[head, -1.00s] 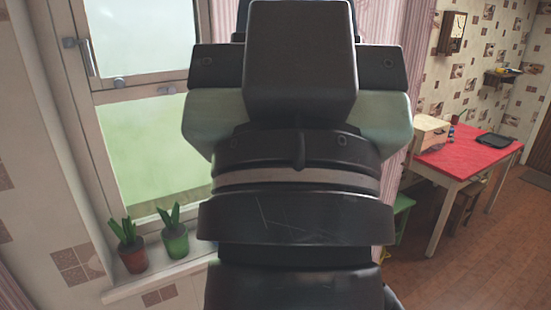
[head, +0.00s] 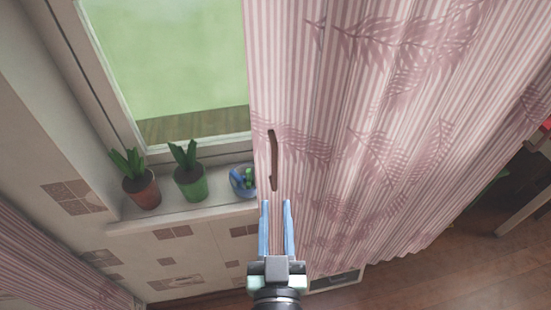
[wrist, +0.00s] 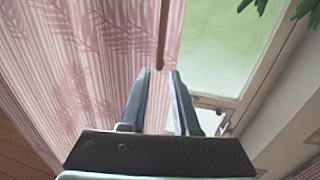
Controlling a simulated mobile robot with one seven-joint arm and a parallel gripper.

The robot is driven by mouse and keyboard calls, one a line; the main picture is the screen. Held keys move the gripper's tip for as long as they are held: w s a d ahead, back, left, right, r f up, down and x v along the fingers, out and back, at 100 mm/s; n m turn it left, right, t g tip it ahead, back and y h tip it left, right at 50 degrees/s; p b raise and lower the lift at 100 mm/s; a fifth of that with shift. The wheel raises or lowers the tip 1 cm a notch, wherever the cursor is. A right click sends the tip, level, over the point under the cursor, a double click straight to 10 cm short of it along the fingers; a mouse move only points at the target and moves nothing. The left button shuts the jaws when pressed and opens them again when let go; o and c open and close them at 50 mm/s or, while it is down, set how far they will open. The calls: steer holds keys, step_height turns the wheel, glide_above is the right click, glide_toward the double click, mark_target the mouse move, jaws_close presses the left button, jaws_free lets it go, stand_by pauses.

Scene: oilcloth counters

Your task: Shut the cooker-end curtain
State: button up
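The pink striped curtain with leaf prints (head: 390,110) hangs over the right part of the window and leaves the left part bare. A thin brown rod (head: 273,160) hangs upright at its left edge; the rod also shows in the wrist view (wrist: 163,35). My gripper (head: 276,204) is open, its two blue fingers apart with nothing between them. The fingertips sit just below the rod's lower end in the head view. In the wrist view the rod lies beyond the gap between the fingertips (wrist: 160,72). I cannot tell whether they touch the curtain.
A red-brown pot (head: 142,192), a green pot (head: 191,184) and a blue patterned pot (head: 243,181) stand on the window sill (head: 160,217), left of my gripper. Another pink curtain (head: 50,265) hangs at lower left. Wooden floor (head: 450,255) shows at right.

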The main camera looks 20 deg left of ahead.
mark_target(275, 163)
steer(key=p+x, duration=0.1)
steer(key=x, duration=0.3)
steer(key=p+x, duration=0.2)
steer(key=x, duration=0.2)
steer(key=f+p+x, duration=0.1)
steer(key=p+x, duration=0.1)
steer(key=x, duration=0.2)
steer(key=shift+w+a, duration=0.15)
steer(key=shift+w, duration=0.15)
jaws_close()
stand_by(1.1)
